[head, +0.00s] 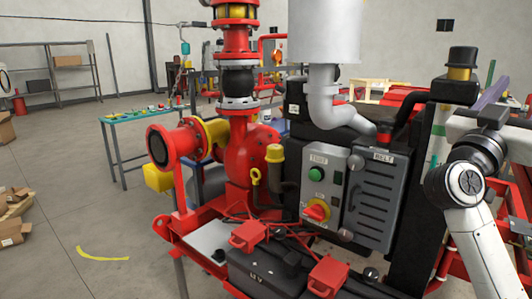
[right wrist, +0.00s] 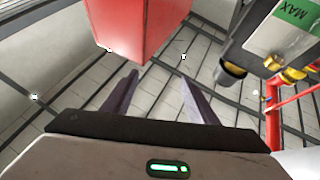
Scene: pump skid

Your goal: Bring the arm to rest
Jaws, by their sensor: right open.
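My right arm (head: 472,205) shows at the right edge of the head view, a white link with a dark round joint, in front of the skid's right end. A red block-like part (right wrist: 128,28) is above the fingers in the picture; I cannot tell the distance. My left gripper and left arm are not in view.
The pump skid fills the middle, with a red pump (head: 255,150), a grey control box (head: 322,185), a ribbed belt cover (head: 383,195) and a black battery (head: 265,275). In the wrist view a part with a green MAX label (right wrist: 290,25) is at upper right. Open floor lies left.

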